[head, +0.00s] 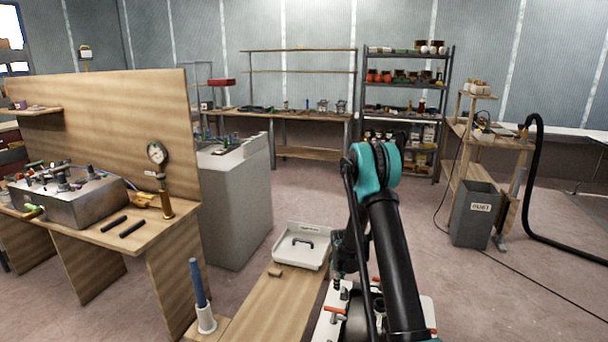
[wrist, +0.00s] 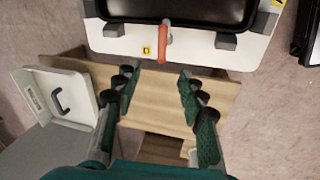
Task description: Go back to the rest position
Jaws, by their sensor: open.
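My gripper (wrist: 160,85) is open and empty in the wrist view, its two fingers apart over the wooden bench top (wrist: 150,103). In the head view my arm reaches down at the right of the bench (head: 268,309), and the arm hides much of what lies below it. A white panel (wrist: 185,38) with a black basin (wrist: 175,12) and an orange-red handle (wrist: 165,45) lies beyond the fingertips. I cannot tell the gripper's exact height above the bench.
A white tray (head: 289,257) with a black handle stands at the bench's far end. A blue rod in a white holder (head: 206,319) stands at the near left. A grey bin (head: 475,215) and a black hose (head: 532,205) are at the right. Open floor lies between.

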